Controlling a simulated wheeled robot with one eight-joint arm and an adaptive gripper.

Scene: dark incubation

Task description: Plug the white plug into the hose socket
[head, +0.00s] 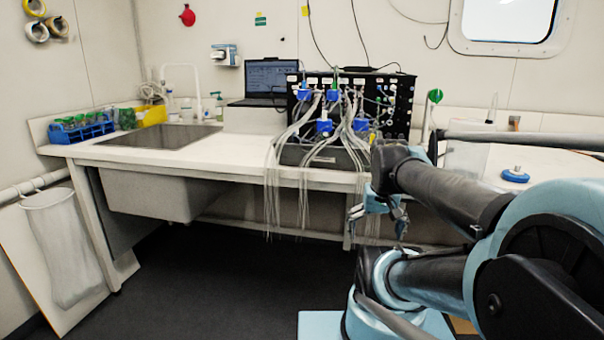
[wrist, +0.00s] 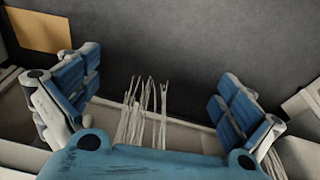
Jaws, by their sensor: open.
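My gripper (head: 380,208) hangs in front of the counter's front edge, below the counter top. In the wrist view its two blue-padded fingers (wrist: 160,92) are wide apart with nothing held between them. A black equipment rack (head: 397,93) with blue and green connectors stands on the counter. Many thin whitish hoses (head: 275,185) run down from it and hang over the edge. Hose ends (wrist: 150,110) show between the fingers in the wrist view, beyond them and apart from them. I cannot make out the white plug or the hose socket in either view.
The counter (head: 235,150) holds a sink (head: 165,136), a laptop (head: 270,78) and a blue tube rack (head: 80,130). A blue-and-white round object (head: 515,175) lies on the right surface. The dark floor (head: 200,290) in front is clear.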

